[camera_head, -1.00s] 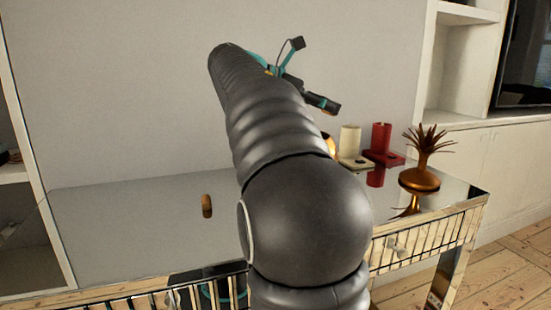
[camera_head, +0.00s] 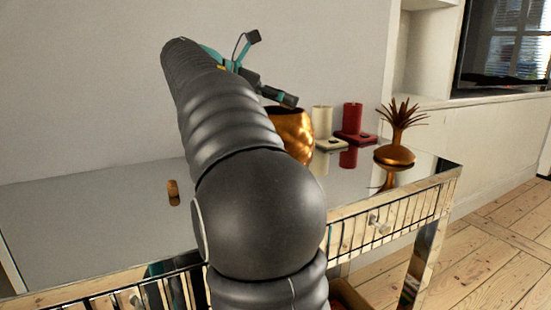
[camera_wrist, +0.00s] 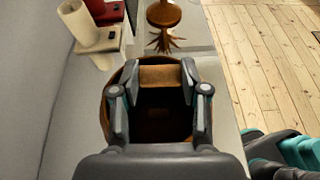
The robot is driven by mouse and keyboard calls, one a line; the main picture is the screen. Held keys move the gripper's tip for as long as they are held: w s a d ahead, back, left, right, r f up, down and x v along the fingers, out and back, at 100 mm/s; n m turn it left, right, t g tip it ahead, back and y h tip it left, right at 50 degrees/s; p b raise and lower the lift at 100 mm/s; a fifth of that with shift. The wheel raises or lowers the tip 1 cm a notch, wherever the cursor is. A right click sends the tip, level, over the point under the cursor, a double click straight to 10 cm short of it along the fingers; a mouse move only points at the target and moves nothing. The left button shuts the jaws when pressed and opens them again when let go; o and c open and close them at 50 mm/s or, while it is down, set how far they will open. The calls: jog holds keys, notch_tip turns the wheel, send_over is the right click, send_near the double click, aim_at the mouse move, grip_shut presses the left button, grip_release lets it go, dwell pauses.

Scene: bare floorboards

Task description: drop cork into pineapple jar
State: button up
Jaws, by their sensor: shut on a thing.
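My gripper (camera_wrist: 160,92) is shut on a brown cork (camera_wrist: 160,76), held crosswise between the fingertips in the wrist view. The bronze pineapple jar (camera_head: 290,132) stands on the mirrored table, partly hidden behind my arm in the head view. In the wrist view its rim (camera_wrist: 107,105) and dark inside lie beneath my fingers, and the cork appears over the far part of the opening. Its height above the rim is hard to tell. The leafy bronze lid (camera_head: 395,155) stands apart on the table to the right.
Another small cork-like piece (camera_head: 172,188) stands on the table (camera_head: 90,225) at left. A cream candle (camera_head: 322,122) and a red candle (camera_head: 352,118) on holders are behind the jar, near the wall. The table's left part is mostly clear.

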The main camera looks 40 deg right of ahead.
jog(key=shift+f, duration=0.35)
jog(key=shift+r, duration=0.1)
jog(key=o, duration=0.8)
jog(key=shift+c, duration=0.2)
jog(key=v, duration=1.2)
jog(key=shift+a, duration=0.1)
